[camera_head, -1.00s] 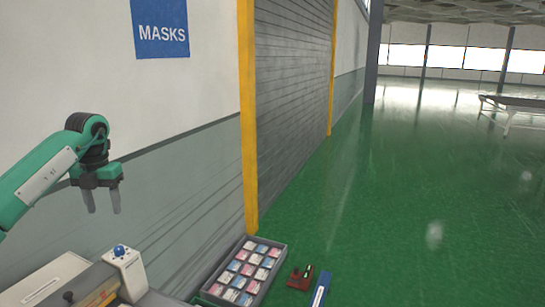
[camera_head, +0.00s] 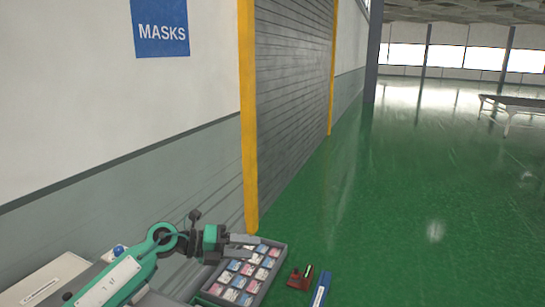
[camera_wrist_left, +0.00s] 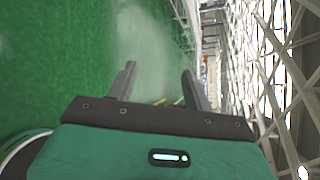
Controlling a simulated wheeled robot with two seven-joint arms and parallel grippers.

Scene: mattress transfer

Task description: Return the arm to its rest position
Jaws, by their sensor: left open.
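My left arm (camera_head: 120,280) is green and reaches in from the lower left of the head view. Its gripper (camera_head: 254,246) is open and points right, in front of the upper part of the tray of packets as seen from the head. I cannot tell how high it is above the tray. In the left wrist view the two grey fingers (camera_wrist_left: 158,70) stand apart with nothing between them. The wrist camera faces green floor and bright windows, turned on its side. My right gripper is not in view.
A grey tray (camera_head: 283,247) holds several pink, blue and white packets. A red-brown object (camera_head: 299,279) and a blue strip (camera_head: 321,289) lie right of it. A machine with a blue knob (camera_head: 118,250) is at lower left, by the wall. Open green floor (camera_head: 420,200) extends right.

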